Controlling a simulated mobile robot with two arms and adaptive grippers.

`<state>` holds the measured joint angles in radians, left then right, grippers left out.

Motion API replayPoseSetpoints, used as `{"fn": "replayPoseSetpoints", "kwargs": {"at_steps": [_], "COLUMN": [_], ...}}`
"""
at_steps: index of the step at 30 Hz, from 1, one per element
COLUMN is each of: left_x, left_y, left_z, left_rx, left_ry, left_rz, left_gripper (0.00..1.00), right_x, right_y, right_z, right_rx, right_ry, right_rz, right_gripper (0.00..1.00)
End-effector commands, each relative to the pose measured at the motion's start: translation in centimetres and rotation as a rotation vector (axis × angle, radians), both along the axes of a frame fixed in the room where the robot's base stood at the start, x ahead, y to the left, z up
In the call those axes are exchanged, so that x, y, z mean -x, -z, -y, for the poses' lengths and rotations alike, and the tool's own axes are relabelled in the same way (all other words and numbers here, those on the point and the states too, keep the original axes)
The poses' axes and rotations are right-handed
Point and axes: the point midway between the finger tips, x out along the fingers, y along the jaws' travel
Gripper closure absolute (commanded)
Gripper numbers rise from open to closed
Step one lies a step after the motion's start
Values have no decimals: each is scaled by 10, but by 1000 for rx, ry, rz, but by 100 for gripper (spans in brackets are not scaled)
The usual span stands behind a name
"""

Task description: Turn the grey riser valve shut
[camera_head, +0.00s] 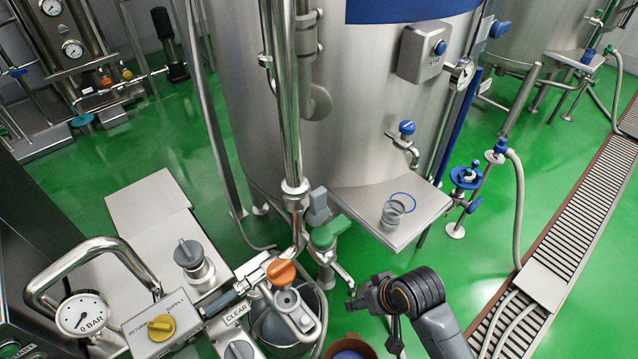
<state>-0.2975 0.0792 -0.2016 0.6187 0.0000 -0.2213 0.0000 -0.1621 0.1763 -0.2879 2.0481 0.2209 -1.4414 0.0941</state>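The steel riser pipe (289,105) runs down in front of the big tank. At its foot is a grey block-shaped handle (318,204), which looks like the grey riser valve; its exact setting is hard to read. A green valve handle (331,232) sits just below and right of it, and an orange handle (281,272) lower left. My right gripper (360,303) is below and right of these handles, apart from them. Its dark fingers are small and partly hidden by the wrist, so their opening is unclear. My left gripper is not in view.
Green floor (480,265) is open at right.

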Motion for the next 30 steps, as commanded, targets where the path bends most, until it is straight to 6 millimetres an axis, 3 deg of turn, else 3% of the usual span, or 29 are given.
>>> {"fn": "replayPoseSetpoints", "kwargs": {"at_steps": [1, 6, 13, 21, 25, 30], "left_x": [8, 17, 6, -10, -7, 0], "left_y": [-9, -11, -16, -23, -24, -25], "left_z": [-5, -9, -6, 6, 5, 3], "left_rx": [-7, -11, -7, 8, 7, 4], "left_ry": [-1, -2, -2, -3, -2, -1], "left_rz": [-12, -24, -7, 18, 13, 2], "left_gripper": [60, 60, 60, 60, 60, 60], "right_x": [-14, -42, -85, -124, -131, -135], "right_y": [-36, -84, -150, -241, -268, -279], "right_z": [-9, -33, -60, -68, -64, -62], "right_rx": [-15, -46, -46, 52, 93, 114], "right_ry": [-29, -108, -221, -325, -338, -342], "right_rz": [30, 54, 76, 72, 65, 58], "right_gripper": [42, 42, 42, 42, 42, 42]}}
